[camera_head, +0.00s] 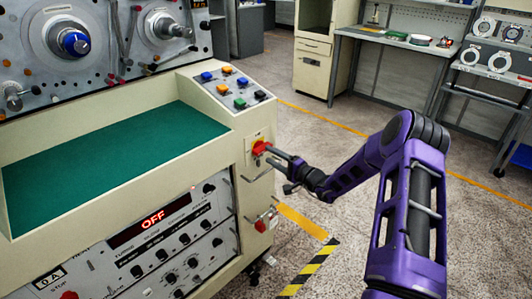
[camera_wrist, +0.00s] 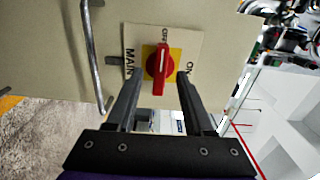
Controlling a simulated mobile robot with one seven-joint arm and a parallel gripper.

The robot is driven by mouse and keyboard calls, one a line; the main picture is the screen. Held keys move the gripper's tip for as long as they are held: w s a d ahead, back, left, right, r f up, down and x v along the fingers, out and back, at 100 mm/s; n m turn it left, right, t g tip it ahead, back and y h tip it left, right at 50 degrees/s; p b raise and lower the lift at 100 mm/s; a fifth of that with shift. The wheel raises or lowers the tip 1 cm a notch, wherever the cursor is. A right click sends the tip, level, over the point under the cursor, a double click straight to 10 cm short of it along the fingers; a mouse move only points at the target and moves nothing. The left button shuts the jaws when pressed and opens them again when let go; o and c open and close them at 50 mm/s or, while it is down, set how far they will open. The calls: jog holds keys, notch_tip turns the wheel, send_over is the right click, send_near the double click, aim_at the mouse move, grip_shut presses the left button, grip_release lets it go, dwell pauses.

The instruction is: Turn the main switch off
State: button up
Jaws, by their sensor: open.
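The main switch (camera_wrist: 160,62) is a red rotary handle on a yellow square, set in a pale plate (camera_wrist: 190,42) marked MAIN, OFF and ON. In the wrist view the handle stands upright, its upper end toward the OFF mark. In the head view the switch (camera_head: 259,147) is on the machine's narrow front panel. My gripper (camera_wrist: 158,82) is open, its fingers either side of the handle's lower part with gaps visible. It also shows in the head view (camera_head: 272,154), close to the switch. I cannot tell whether a finger touches it.
The machine's display (camera_head: 152,219) reads OFF in red. A metal bar handle (camera_wrist: 92,55) stands out left of the switch in the wrist view. A second red knob (camera_head: 262,223) is lower on the panel. Coloured buttons (camera_head: 226,85) are above. Open floor lies to the right.

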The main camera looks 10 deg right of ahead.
jog(key=v, duration=1.4)
jog(key=shift+p, duration=0.4)
jog(key=shift+r, duration=0.1)
